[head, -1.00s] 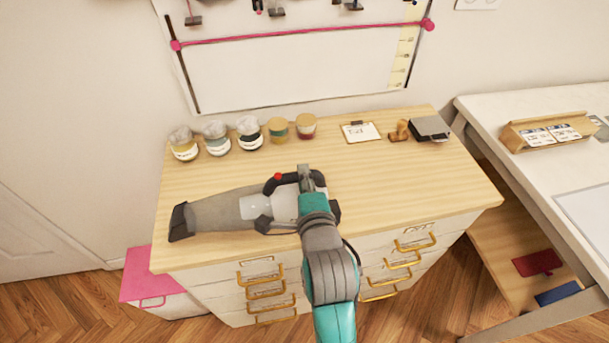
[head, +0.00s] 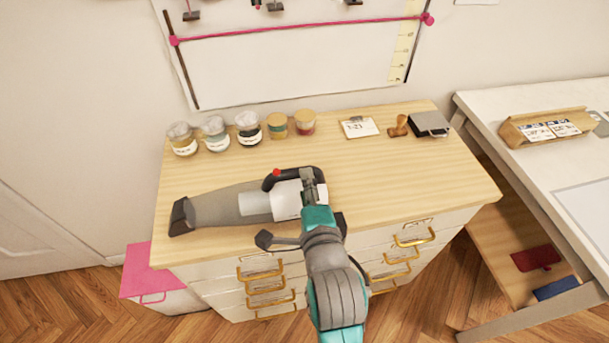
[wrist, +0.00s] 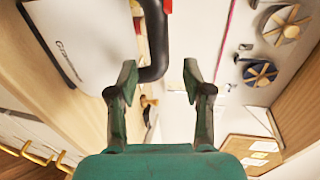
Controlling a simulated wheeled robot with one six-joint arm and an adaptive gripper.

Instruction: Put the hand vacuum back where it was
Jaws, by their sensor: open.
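The hand vacuum (head: 230,206) lies on its side on the wooden cabinet top (head: 400,180), its dark grey nozzle end to the left. It has a grey body, a white middle, a black handle (head: 285,177) and a red button. My gripper (head: 312,190) is at its right end, by the handle, and covers part of that end. In the wrist view my gripper (wrist: 158,78) is open, with the black handle (wrist: 158,40) ahead of the gap, curving toward the left finger. The vacuum's white body (wrist: 75,40) is left of the fingers. Contact cannot be told.
Several lidded jars (head: 248,130) stand along the back left of the cabinet top. A small clipboard card (head: 359,127), a wooden stamp (head: 399,126) and a dark pad (head: 430,124) are at the back right. A white table (head: 490,105) stands to the right. The front right top is clear.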

